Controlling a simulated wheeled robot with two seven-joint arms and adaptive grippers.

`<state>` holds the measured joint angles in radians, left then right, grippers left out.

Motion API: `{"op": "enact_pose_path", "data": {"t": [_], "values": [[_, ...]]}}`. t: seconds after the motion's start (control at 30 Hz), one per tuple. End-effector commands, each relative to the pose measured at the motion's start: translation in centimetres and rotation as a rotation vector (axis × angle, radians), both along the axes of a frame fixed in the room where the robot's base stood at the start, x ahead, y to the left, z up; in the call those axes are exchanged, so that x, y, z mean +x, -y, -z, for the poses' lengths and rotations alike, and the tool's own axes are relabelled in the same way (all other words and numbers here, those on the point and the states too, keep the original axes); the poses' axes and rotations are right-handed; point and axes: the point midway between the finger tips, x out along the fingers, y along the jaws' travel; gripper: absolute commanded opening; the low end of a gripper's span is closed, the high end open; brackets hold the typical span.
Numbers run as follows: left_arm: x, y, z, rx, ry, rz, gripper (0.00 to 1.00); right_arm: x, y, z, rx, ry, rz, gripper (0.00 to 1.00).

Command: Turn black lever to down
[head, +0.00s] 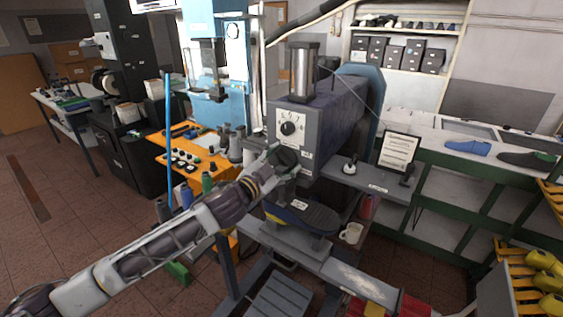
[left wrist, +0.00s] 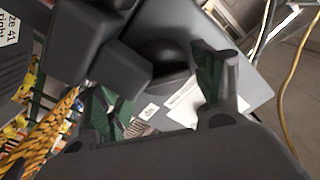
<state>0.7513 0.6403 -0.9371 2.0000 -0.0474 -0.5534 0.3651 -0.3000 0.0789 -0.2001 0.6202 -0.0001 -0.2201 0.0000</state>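The grey and dark blue machine (head: 330,120) stands in the middle of the head view. A black dial (head: 289,128) is on its front panel. Just below it is a dark round part, which could be the black lever; its shape and position are hard to tell. My left gripper (head: 284,162) is in front of this part and partly hides it. In the left wrist view the two fingers of the left gripper (left wrist: 160,92) are spread apart, with a rounded black part (left wrist: 165,58) beyond them on a grey panel. Contact cannot be told. My right gripper is out of view.
A grey side shelf (head: 375,185) holds a small black upright piece (head: 407,177) and a framed sheet (head: 398,151). An orange table (head: 185,155) with spools is at left. A green-framed bench (head: 470,190) is at right.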

Motion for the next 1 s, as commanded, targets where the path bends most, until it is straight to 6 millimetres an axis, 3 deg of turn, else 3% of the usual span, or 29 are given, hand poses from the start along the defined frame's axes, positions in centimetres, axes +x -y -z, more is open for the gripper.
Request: {"op": "enact_pose_path", "data": {"t": [0.57, 1.0], "values": [[-0.4, -0.3, 0.0, -0.001, -0.002, -0.001, 0.79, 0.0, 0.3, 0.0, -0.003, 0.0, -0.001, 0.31], [-3.5, -2.4, 0.1, -0.001, -0.002, -0.002, 0.79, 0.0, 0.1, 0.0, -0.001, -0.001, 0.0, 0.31]]}}
